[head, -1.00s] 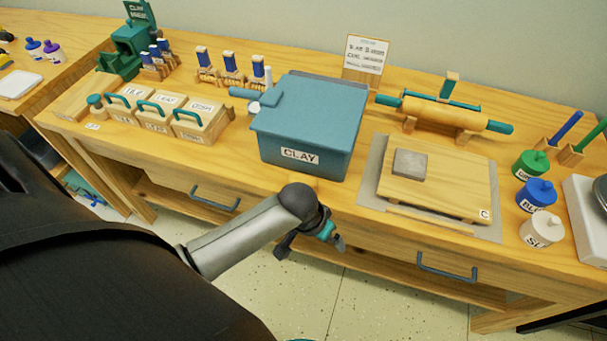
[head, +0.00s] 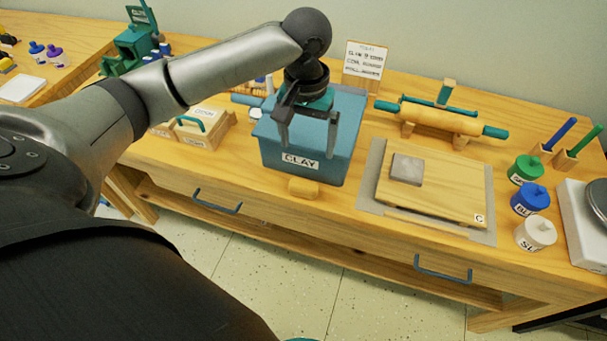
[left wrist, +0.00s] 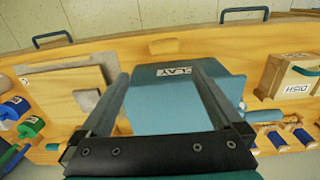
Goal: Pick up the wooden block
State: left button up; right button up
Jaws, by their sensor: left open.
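The small wooden block (head: 304,188) lies on the table's front part, just in front of the blue clay box (head: 350,120). It also shows in the left wrist view (left wrist: 164,46), beyond the fingertips and beside the box's label. My left gripper (head: 306,148) points down with its two fingers apart and empty. In the head view it covers part of the clay box, above and behind the block; the exact height is hard to tell. It also shows in the left wrist view (left wrist: 159,75). My right gripper is not in view.
Right of the clay box is a wooden board (head: 440,200) with a grey block (head: 407,169). A rolling pin (head: 440,116) lies behind it on a stand. Lidded wooden boxes (head: 207,130) stand left, partly behind my arm. Several colored jars (head: 530,200) stand right.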

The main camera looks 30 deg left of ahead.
pick_arm(q)
jog(key=a, duration=0.1)
jog(key=b, duration=0.3)
send_over(304, 181)
jog(key=shift+n, duration=0.4)
jog(key=f, duration=0.9)
jog(key=shift+s, duration=0.2)
notch_tip(304, 181, down, 5)
jog(key=shift+w+f+b, duration=0.1)
jog(key=shift+w+b, duration=0.05)
jog(key=shift+b, duration=0.8)
jog(key=shift+c, duration=0.2)
jog(key=c, duration=1.1)
